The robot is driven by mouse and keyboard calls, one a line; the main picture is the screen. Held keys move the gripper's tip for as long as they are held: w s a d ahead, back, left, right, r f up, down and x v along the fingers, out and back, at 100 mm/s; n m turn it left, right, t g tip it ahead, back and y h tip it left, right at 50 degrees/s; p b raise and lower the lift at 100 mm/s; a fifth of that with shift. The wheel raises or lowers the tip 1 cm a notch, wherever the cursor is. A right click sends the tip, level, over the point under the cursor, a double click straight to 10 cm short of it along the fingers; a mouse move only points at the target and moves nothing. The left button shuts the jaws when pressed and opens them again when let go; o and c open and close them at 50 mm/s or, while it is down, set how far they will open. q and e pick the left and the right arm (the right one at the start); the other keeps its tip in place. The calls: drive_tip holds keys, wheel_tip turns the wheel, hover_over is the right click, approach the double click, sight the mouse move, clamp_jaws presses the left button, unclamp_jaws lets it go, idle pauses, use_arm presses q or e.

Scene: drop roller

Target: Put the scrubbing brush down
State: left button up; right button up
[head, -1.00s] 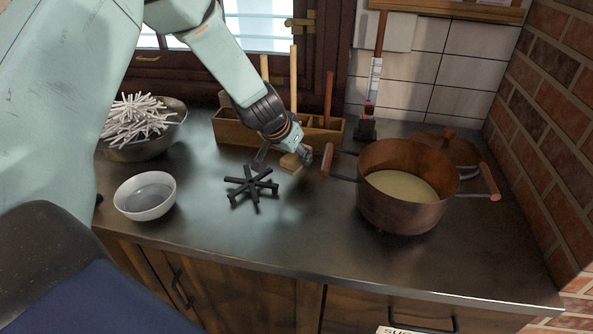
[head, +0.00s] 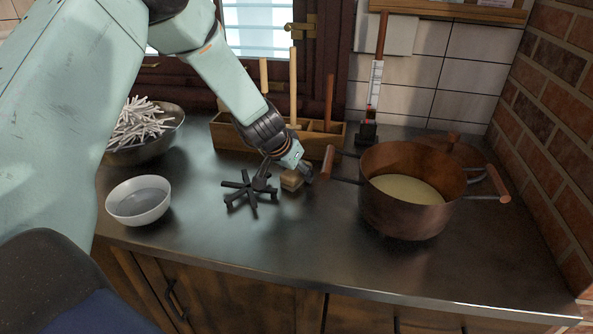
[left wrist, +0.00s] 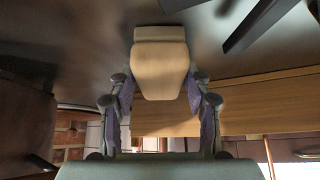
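The scrubbing brush shows as a small tan wooden block (head: 291,182) low over the counter. It sits between the fingers of my left gripper (head: 286,176), just right of a black star-shaped stand. In the left wrist view the brush (left wrist: 160,68) lies between the purple finger pads of my left gripper (left wrist: 160,92), with the pads at its sides. The gripper appears shut on it. My right gripper is not in view.
The black stand (head: 249,192) is close left of the brush. A copper pot (head: 405,207) with wooden handles stands right. A wooden rack (head: 232,136) is behind. A white bowl (head: 138,207) and a bowl of white sticks (head: 150,153) are left. The front counter (head: 300,235) is clear.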

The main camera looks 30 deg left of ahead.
use_arm(q)
drive_tip(key=shift+o, duration=1.1)
drive_tip(key=shift+s+r, duration=0.1)
